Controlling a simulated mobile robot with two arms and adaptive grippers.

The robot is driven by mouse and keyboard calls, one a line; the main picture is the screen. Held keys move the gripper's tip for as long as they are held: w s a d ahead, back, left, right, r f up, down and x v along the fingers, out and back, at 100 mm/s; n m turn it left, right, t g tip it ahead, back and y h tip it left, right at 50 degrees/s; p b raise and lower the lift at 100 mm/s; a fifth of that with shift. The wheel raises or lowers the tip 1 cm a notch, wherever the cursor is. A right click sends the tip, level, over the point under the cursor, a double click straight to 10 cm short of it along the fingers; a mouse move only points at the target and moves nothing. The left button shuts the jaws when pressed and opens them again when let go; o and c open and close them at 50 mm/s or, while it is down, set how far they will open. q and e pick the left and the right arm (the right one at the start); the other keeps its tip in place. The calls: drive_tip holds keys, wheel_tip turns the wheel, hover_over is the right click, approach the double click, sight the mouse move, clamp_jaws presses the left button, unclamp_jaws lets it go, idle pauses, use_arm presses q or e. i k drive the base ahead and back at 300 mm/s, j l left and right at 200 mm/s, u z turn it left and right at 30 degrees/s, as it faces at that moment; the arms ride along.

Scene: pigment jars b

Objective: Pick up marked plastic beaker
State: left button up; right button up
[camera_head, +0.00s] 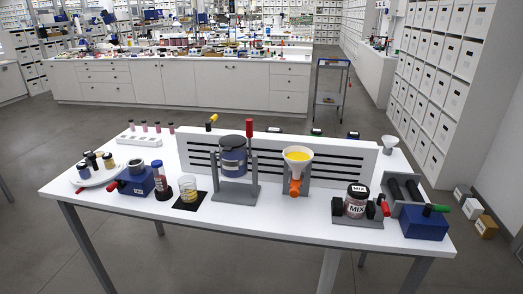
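A small clear beaker (189,188) with something yellow in it stands upright on a black square mat (186,204) near the front of the white table. It appears to be the marked plastic beaker, but its markings are too small to read. Neither of my grippers is in view, and nothing is touching the beaker.
On the white table (270,226), a dark bottle (162,184) stands left of the beaker, beside a blue device (135,182). A grey stand with a dark jar (233,160) is to its right. Further right are a funnel (298,154) and a MIX jar (356,203).

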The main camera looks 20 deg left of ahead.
sight(188, 190)
drive_tip(key=u, duration=1.3)
